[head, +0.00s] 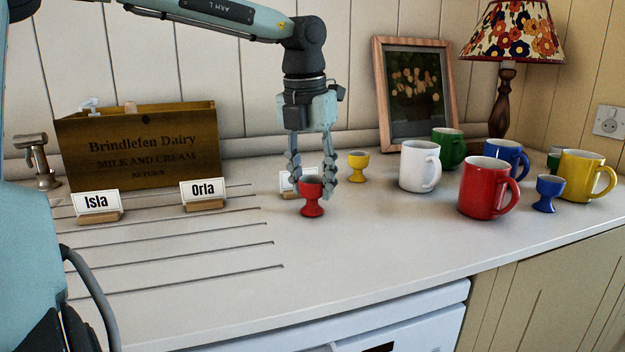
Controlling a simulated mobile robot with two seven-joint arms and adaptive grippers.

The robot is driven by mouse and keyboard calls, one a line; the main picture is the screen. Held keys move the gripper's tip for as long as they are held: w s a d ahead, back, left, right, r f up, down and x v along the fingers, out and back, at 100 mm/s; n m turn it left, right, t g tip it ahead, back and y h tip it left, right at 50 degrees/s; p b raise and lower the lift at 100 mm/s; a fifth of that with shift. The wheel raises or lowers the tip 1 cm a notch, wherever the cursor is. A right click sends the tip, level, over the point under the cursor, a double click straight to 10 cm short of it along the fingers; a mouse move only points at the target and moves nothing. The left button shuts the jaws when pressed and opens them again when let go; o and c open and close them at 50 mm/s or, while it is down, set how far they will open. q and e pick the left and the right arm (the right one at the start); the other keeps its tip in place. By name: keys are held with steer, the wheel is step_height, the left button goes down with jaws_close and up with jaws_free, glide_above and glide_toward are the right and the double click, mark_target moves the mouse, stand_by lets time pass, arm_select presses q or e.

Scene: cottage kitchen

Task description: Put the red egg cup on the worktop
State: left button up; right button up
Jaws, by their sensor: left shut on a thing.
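The red egg cup (312,207) is upright at the middle of the white worktop (390,230), just right of the drainer grooves. My left gripper (312,190) points straight down over it, with its fingers shut on the cup's bowl from both sides. The cup's foot appears to be at the worktop surface; I cannot tell whether it touches. My right gripper is not in view.
A white card (286,181) stands partly hidden behind the gripper. A yellow egg cup (358,166) and a white mug (419,166) stand to the right, with a red mug (487,188) and others beyond. A wooden crate (140,150) and name cards are left. The front worktop is clear.

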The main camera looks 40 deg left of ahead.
mark_target(308, 197)
arm_select(q)
steer(key=shift+f, duration=0.15)
steer(key=o, duration=1.2)
steer(key=r, duration=0.4)
steer(key=s+r, duration=0.1)
steer(key=r, duration=0.7)
steer(key=shift+s+d+r, duration=0.15)
steer(key=shift+s+d, duration=0.1)
steer(key=shift+s, duration=0.1)
